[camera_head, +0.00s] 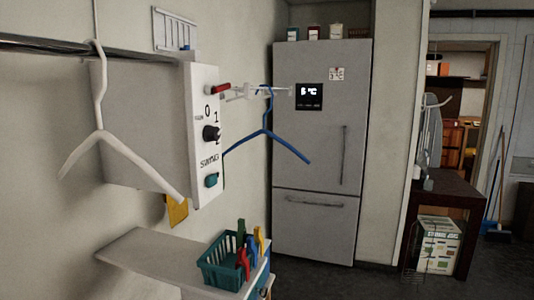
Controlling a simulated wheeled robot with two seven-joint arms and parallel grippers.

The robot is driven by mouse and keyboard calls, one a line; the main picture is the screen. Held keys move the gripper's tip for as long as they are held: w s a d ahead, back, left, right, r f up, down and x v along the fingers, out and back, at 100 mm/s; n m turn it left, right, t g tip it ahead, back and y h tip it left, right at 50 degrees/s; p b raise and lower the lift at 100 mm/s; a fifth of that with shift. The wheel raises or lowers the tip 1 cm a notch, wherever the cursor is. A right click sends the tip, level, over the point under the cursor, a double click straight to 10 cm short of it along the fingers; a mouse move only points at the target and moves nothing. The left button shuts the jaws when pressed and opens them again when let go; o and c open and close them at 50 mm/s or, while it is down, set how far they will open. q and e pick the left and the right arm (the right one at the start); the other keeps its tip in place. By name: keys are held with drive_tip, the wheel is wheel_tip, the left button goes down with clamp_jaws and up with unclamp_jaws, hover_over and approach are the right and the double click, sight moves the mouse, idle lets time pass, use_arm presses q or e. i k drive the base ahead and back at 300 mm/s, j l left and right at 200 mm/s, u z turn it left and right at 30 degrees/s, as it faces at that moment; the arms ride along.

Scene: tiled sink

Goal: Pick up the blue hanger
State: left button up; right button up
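The blue hanger (266,131) hangs in front of the grey fridge and just right of the white control panel. Its hook goes up to a small white rack (245,92) by the wall; the exact contact is too small to tell. Its two arms slope down left and right, and the left arm ends close to the panel's edge. A white hanger (100,135) hangs from a dark rail at the left, nearer to me. Neither of my grippers shows in the head view.
A control panel box (206,135) with knobs juts from the left wall. Below, a shelf (150,262) bears a teal basket (218,268) of coloured clothespins. The fridge (318,225) stands behind. A dark table (445,190) is at the right. The space before the fridge is open.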

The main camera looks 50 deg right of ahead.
sight(266, 132)
drive_tip(key=z, duration=1.7)
drive_tip(key=i+l+u, duration=0.2)
drive_tip(key=i+l, duration=0.15)
